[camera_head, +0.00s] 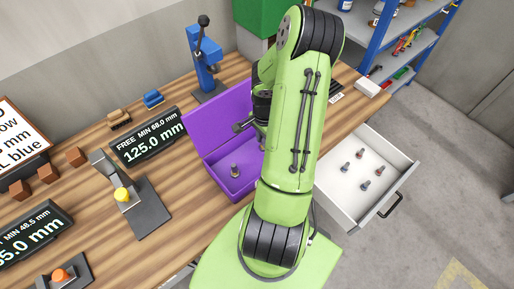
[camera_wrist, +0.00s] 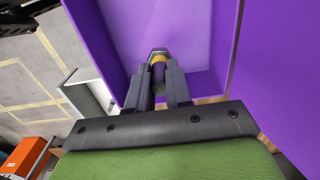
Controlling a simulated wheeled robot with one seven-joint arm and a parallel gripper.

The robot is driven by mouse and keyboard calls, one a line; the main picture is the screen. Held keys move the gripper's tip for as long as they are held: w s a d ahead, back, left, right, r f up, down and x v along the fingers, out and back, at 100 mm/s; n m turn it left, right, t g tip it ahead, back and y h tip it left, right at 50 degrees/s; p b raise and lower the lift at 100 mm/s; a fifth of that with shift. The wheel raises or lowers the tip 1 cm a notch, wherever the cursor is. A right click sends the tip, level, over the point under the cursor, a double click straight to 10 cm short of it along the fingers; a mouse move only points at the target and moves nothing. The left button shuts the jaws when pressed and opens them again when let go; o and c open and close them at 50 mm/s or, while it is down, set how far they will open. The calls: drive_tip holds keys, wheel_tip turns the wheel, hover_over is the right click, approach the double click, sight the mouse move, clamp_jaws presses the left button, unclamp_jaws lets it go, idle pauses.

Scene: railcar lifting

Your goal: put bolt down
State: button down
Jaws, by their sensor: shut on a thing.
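My gripper (camera_wrist: 160,76) is shut on a bolt (camera_wrist: 158,59) in the wrist view. The bolt shows a grey head and a yellow band between the fingertips. Fingers and bolt are over the inside of a purple box (camera_wrist: 232,60); I cannot tell whether the bolt touches its floor. In the head view the purple box (camera_head: 206,128) stands on the bench, partly hidden by my arm. A dark bolt (camera_head: 235,171) shows inside it near the front; I cannot tell whether it is the held one. My fingertips are mostly hidden in that view.
An open white drawer (camera_head: 340,205) right of my arm holds several bolts (camera_head: 363,169). Left of the box are a gauge stand with a yellow knob (camera_head: 122,194) and a display (camera_head: 148,139). A blue press (camera_head: 203,62) stands behind. A shelf (camera_head: 412,50) is at the back right.

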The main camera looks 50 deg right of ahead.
drive_tip(key=f, duration=0.4)
drive_tip(key=shift+w+f, duration=0.35)
drive_tip(key=shift+s, duration=0.15)
drive_tip(key=shift+f, duration=0.2)
drive_tip(key=c, duration=1)
unclamp_jaws()
drive_tip(key=shift+c, duration=0.2)
